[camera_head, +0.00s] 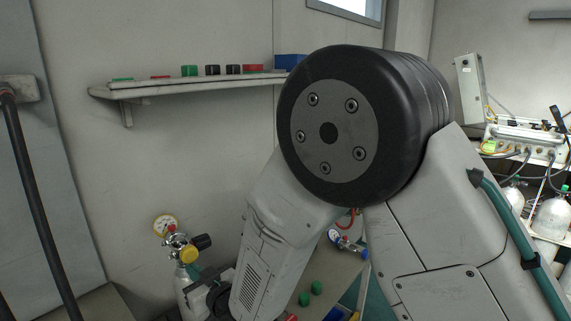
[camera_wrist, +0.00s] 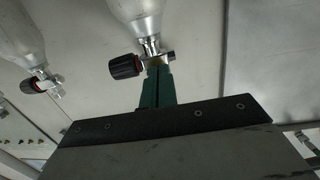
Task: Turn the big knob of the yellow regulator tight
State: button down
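The yellow regulator (camera_head: 188,255) is on top of a pale gas bottle (camera_head: 182,283) at the lower left of the head view. It has a round dial gauge (camera_head: 165,225) and a big black knob (camera_head: 201,242) pointing right. My gripper (camera_head: 208,273) is low beside the bottle neck, below the black knob, partly hidden by my arm. A dark knob with a red ring (camera_wrist: 125,66) is left of the fingertips. Whether the fingers grip anything is unclear.
A second bottle (camera_wrist: 18,38) with a dark red-ringed knob (camera_wrist: 38,84) is at the left of the wrist view. A wall shelf (camera_head: 160,88) holds small coloured items. My arm hides much of the bench (camera_head: 325,270). More bottles (camera_head: 552,215) stand far right.

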jog(key=shift+a, duration=0.1)
jog(key=v, duration=0.6)
jog(key=shift+s+f, duration=0.15)
jog(key=shift+f, duration=0.15)
jog(key=w+a+t, duration=0.1)
jog(key=w+a, duration=0.2)
jog(key=w, duration=0.3)
jog(key=shift+f+m+h, duration=0.25)
jog(key=shift+m+h, duration=0.15)
dwell(0.3)
